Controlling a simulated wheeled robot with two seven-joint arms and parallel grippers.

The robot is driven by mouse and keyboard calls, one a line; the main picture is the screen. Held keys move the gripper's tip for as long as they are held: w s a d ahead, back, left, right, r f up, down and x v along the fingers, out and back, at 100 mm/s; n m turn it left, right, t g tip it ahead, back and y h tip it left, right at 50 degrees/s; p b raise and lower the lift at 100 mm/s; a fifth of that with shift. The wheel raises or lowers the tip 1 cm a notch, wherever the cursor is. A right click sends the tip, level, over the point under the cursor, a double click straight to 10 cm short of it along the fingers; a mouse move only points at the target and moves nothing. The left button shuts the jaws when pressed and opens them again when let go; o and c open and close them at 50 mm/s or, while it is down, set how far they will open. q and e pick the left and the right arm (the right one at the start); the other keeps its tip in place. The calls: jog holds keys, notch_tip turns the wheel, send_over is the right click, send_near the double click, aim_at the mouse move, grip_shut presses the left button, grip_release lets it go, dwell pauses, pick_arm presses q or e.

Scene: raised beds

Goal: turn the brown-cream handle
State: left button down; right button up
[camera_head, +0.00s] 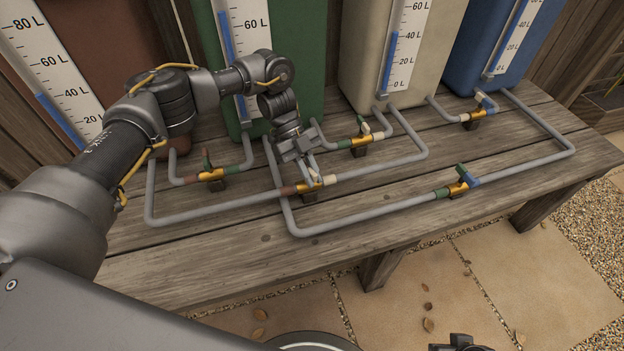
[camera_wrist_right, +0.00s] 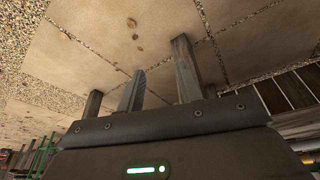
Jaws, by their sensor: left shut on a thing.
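The brown-cream valve (camera_head: 308,187) sits on a grey pipe at the middle of the bench, with a brown band on its left and a cream band on its right. My left gripper (camera_head: 309,172) reaches down onto it from above and is shut on its handle, which is mostly hidden by the fingers, so its exact angle is hard to tell. My right gripper shows in the right wrist view (camera_wrist_right: 160,82), with its fingers apart and nothing between them. It points at the paving, away from the valves.
Other valves stand close by: brown-green (camera_head: 212,174), green-cream (camera_head: 360,142), cream-blue (camera_head: 478,113) and green-blue (camera_head: 459,188). Brown, green (camera_head: 312,60), cream and blue tanks with level gauges stand behind. The bench's (camera_head: 190,262) front strip is clear.

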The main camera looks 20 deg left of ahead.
pick_arm(q)
jog(key=m+g+y+b, duration=0.1)
jog(key=m+b, duration=0.1)
jog(key=shift+a+f+b, duration=0.1)
jog(key=shift+f+b, duration=0.1)
jog(key=shift+b, duration=0.15)
jog(key=shift+s+r+m+g+y+b, duration=0.15)
jog(key=shift+m+g+y+b, duration=0.3)
jog(key=shift+m+b, duration=0.3)
pick_arm(e)
jog(key=w+a+r+n+t+y, duration=0.2)
jog(key=w+a+r+t+y, duration=0.3)
jog(key=w+a+r+t, duration=0.5)
jog(key=shift+w+n, duration=0.3)
jog(key=shift+w, duration=0.1)
pick_arm(q)
jog(key=c, duration=1.5)
grip_release()
jog(key=shift+o, duration=0.2)
jog(key=shift+a, duration=0.1)
pick_arm(e)
jog(key=shift+d, duration=0.1)
